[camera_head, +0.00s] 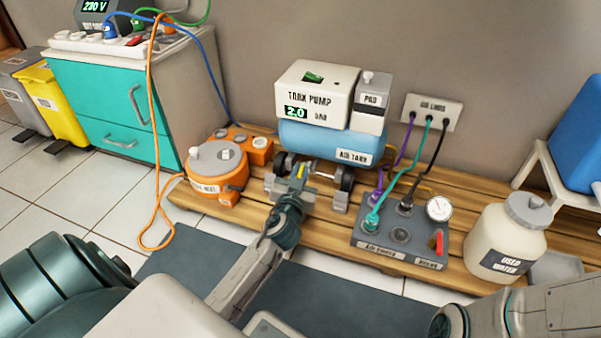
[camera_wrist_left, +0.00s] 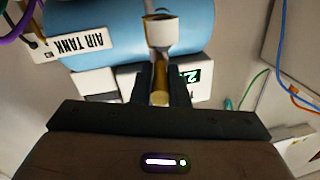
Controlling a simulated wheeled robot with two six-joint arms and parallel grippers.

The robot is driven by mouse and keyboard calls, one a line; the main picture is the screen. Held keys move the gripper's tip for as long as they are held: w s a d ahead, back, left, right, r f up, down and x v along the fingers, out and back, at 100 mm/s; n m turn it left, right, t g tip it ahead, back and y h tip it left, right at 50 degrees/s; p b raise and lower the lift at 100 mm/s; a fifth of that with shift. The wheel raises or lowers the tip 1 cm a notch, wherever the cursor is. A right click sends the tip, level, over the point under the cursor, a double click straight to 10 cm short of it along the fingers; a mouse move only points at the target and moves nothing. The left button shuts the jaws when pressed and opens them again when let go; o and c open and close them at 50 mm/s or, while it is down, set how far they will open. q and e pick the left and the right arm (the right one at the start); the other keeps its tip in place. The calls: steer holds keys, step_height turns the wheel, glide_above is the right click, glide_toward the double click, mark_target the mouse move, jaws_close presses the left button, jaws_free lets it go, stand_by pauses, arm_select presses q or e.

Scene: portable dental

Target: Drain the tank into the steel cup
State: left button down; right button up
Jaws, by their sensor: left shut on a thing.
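The blue air tank (camera_head: 325,142) stands on the wooden pallet under the white tank pump (camera_head: 315,95), whose display reads 2.0 bar. My left gripper (camera_head: 298,174) is at the tank's front underside. In the left wrist view its fingers (camera_wrist_left: 160,88) are shut on a brass-coloured rod (camera_wrist_left: 160,76). Beyond the rod is a pale, cup-shaped metal piece (camera_wrist_left: 168,36) with a dark brownish round end, in front of the tank (camera_wrist_left: 105,25). I cannot tell whether this piece is the steel cup or a drain fitting. No other steel cup is recognisable.
The grey air-supply panel (camera_head: 400,235) with hoses, a gauge and a red switch lies right of the tank. The used water bottle (camera_head: 508,235) stands further right. An orange unit (camera_head: 215,170) is at left. My right arm enters at bottom right.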

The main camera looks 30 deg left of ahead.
arm_select(q)
steer(key=shift+s+a+m+t+h+p, duration=0.15)
steer(key=shift+m+t+h+p, duration=0.1)
steer(key=shift+m+h, duration=0.3)
steer(key=shift+w+a+m+t+h+p, duration=0.15)
steer(key=shift+m+h+p, duration=0.15)
steer(key=shift+h, duration=0.35)
steer(key=shift+s, duration=0.1)
steer(key=c, duration=1.4)
jaws_free()
steer(key=v, duration=1.1)
steer(key=shift+p, duration=0.35)
steer(key=shift+r, duration=0.1)
